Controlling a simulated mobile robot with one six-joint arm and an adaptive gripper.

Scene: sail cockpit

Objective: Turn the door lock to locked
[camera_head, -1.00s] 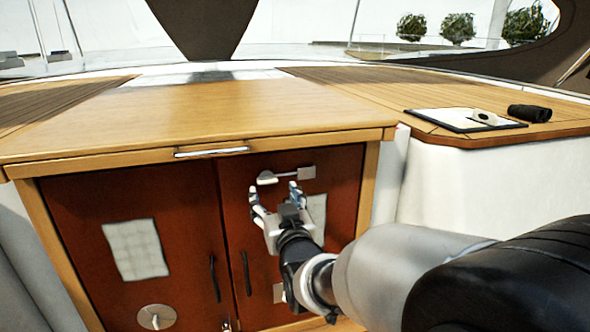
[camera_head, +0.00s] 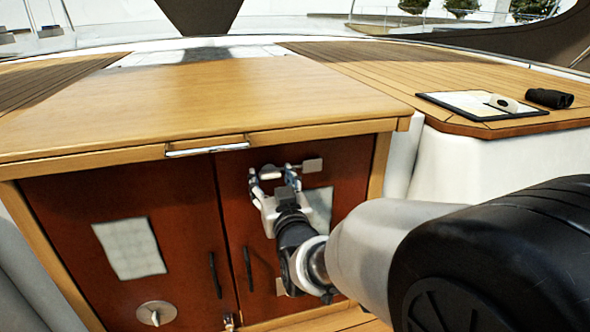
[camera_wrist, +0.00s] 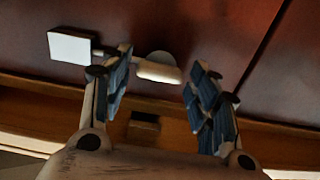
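The door lock, a pale metal turn piece (camera_head: 270,171) on a round base, is high on the right red-brown door (camera_head: 262,235). It also shows in the wrist view as a rounded light lever (camera_wrist: 158,69), lying roughly crosswise. A square light plate (camera_head: 312,165) sits to its right in the head view and at upper left in the wrist view (camera_wrist: 71,47). My gripper (camera_head: 273,178) is open in front of the lock. In the wrist view the lever shows between the two fingers, nearer the left one. I cannot tell whether either finger touches it.
The wooden counter (camera_head: 200,95) overhangs the doors, with a metal catch (camera_head: 206,149) at its edge. Dark vertical handles (camera_head: 215,275) and a round fitting (camera_head: 157,313) are lower down. A clipboard (camera_head: 470,105) and dark binoculars (camera_head: 549,98) lie on the side deck.

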